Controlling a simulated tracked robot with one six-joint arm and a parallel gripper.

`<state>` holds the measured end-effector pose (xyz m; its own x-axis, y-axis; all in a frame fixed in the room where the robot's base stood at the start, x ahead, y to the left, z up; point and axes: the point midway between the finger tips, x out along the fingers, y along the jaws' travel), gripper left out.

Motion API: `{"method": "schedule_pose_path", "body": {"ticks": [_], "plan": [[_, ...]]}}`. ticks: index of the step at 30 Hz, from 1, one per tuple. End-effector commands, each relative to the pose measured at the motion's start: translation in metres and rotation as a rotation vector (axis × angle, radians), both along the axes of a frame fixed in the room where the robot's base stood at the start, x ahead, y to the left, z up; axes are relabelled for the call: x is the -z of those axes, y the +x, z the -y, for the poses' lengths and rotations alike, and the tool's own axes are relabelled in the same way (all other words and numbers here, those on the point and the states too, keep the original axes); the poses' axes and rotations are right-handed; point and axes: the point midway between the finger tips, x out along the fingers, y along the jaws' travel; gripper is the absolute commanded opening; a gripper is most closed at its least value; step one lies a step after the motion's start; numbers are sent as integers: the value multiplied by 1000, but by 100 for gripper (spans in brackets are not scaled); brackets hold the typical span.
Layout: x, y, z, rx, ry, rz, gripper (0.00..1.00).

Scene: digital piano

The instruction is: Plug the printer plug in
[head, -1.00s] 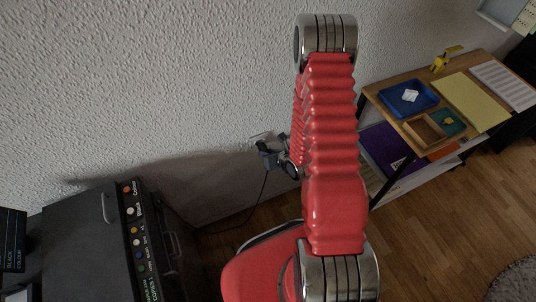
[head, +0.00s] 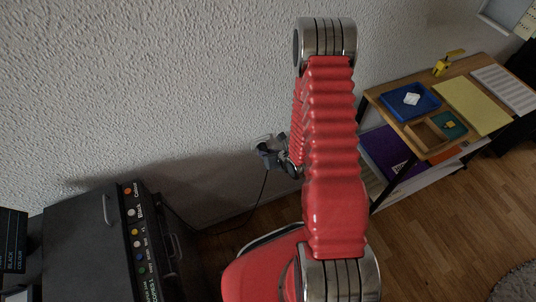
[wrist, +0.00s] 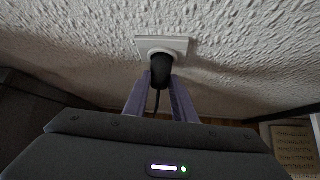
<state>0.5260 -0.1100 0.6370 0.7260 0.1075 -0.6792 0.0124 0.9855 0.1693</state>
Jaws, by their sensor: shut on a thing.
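The printer plug (wrist: 161,70) is black, with its cable hanging down behind it. In the wrist view it is at the white wall socket (wrist: 176,43), its front end at the round opening; I cannot tell how deep it sits. My gripper (wrist: 160,84) is shut on the plug, one finger on each side. In the head view my gripper (head: 268,151) is close against the wall, left of my red arm. The socket (head: 262,138) shows there only as a small pale edge, and the plug is mostly hidden by the gripper.
A wooden desk (head: 385,85) with trays and papers stands to the right. The wooden floor (head: 430,230) between is clear.

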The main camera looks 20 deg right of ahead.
Motion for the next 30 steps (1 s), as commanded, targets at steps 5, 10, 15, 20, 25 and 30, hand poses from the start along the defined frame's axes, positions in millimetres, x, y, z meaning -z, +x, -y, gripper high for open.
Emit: {"method": "schedule_pose_path", "body": {"ticks": [5, 10, 15, 20, 25, 30], "plan": [[0, 3, 0, -1, -1, 1, 2], [0, 5, 0, -1, -1, 1, 2], [0, 5, -1, -1, 0, 0, 26], [0, 5, -1, -1, 0, 0, 38], [0, 5, -1, -1, 0, 0, 45], [0, 5, -1, -1, 0, 0, 45]]}}
